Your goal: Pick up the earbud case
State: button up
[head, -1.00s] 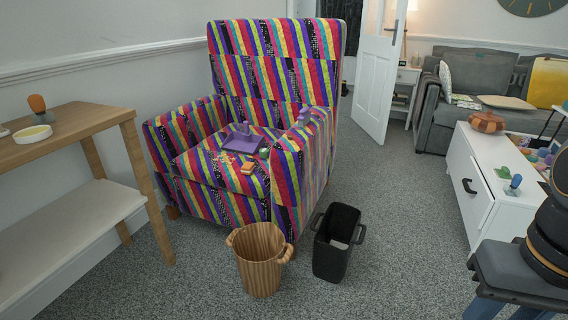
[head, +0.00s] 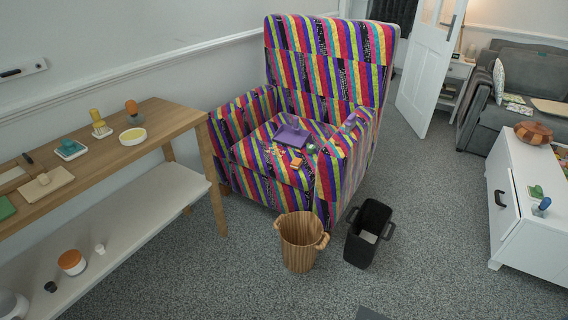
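I cannot pick out the earbud case for sure; the small things are too tiny to tell. The striped armchair (head: 275,175) holds a purple tray-like thing (head: 291,136) on its seat, with a small orange item (head: 296,163) and a small green item (head: 311,149) close by. A bluish-purple item (head: 350,122) sits on its right armrest. The wooden side table (head: 160,117) at the left also bears several small things. My gripper is not in view.
A wooden basket (head: 300,243) and a black bin (head: 367,234) stand on the carpet before the armchair. A white cabinet (head: 530,205) stands at the right. Open carpet (head: 440,235) lies between bin and cabinet. A white door (head: 429,70) stands open behind.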

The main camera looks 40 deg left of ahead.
aim_at(296, 163)
jog(key=u, duration=2.8)
jog(key=i, duration=2.75)
jog(key=z, duration=2.8)
jog(key=i, duration=0.5)
